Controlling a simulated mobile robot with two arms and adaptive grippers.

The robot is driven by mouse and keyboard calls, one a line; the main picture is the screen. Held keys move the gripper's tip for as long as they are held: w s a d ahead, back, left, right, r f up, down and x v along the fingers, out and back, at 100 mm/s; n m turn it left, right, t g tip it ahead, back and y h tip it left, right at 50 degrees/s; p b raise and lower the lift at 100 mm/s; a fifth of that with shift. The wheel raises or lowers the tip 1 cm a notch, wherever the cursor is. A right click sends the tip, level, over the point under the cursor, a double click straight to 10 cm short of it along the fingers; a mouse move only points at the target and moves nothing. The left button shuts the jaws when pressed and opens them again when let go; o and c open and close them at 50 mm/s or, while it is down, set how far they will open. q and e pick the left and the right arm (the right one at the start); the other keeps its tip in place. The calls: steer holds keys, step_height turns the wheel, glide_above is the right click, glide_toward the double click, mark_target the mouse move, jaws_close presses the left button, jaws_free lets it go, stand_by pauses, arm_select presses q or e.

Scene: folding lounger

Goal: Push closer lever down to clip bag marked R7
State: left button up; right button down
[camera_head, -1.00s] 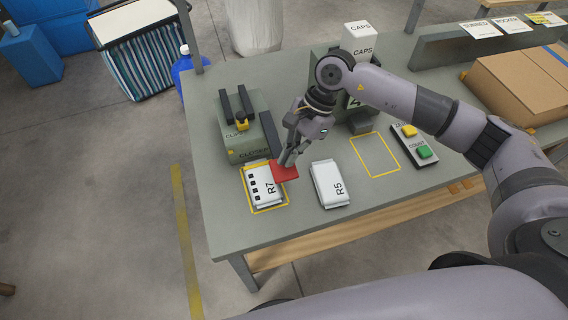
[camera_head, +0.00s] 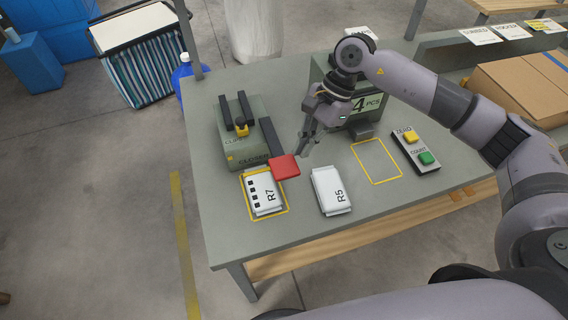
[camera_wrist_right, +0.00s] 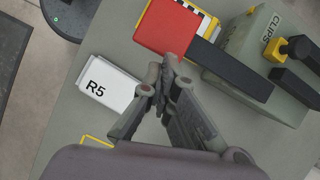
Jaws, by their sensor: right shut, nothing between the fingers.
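The closer (camera_head: 246,131) is a green-grey box at the table's left, with a dark lever (camera_head: 271,138) ending in a red pad (camera_head: 284,167). The white bag R7 (camera_head: 265,198) lies in a yellow outline in front of it, with black squares along one side. The pad is beside the bag's upper right end. My right gripper (camera_head: 303,151) is shut and empty, just right of the pad. In the wrist view its fingertips (camera_wrist_right: 163,65) are close to the red pad (camera_wrist_right: 165,27); contact is unclear. The pad partly hides R7 there. My left gripper is not in view.
A white bag R5 (camera_head: 331,190) lies right of R7. An empty yellow outline (camera_head: 376,160) and a box with yellow and green buttons (camera_head: 415,152) are further right. A green device (camera_head: 362,103) stands behind, partly hidden by my arm. A cardboard box (camera_head: 521,84) stands far right.

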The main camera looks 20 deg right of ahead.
steer(key=v, duration=1)
steer(key=shift+f, duration=0.2)
